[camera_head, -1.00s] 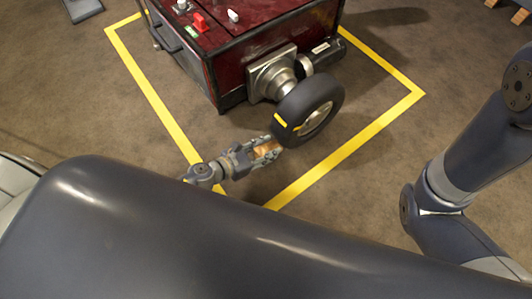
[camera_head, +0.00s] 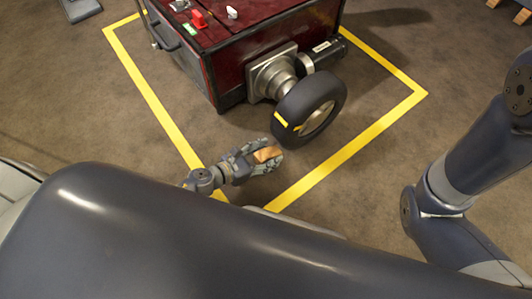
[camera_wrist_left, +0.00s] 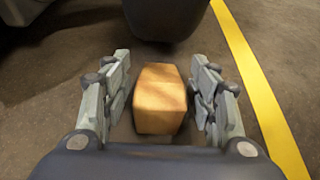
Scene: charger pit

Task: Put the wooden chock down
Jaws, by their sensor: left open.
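The wooden chock (camera_wrist_left: 160,98) is a light brown block on the floor, between the spread fingers of my left gripper (camera_wrist_left: 162,95), with a gap on each side. In the head view the chock (camera_head: 267,154) shows between the fingers of my left gripper (camera_head: 262,158), just in front of the black wheel (camera_head: 310,108). In the left wrist view the wheel (camera_wrist_left: 165,18) is right behind the chock; I cannot tell whether they touch. My left gripper is open. My right arm (camera_head: 460,180) shows at the right, but its gripper is out of view.
The wheel is mounted on a dark red machine (camera_head: 250,40) with switches on top. A yellow floor line (camera_head: 345,162) runs around it and also passes right of the gripper in the wrist view (camera_wrist_left: 255,85). The brown floor to the right is clear.

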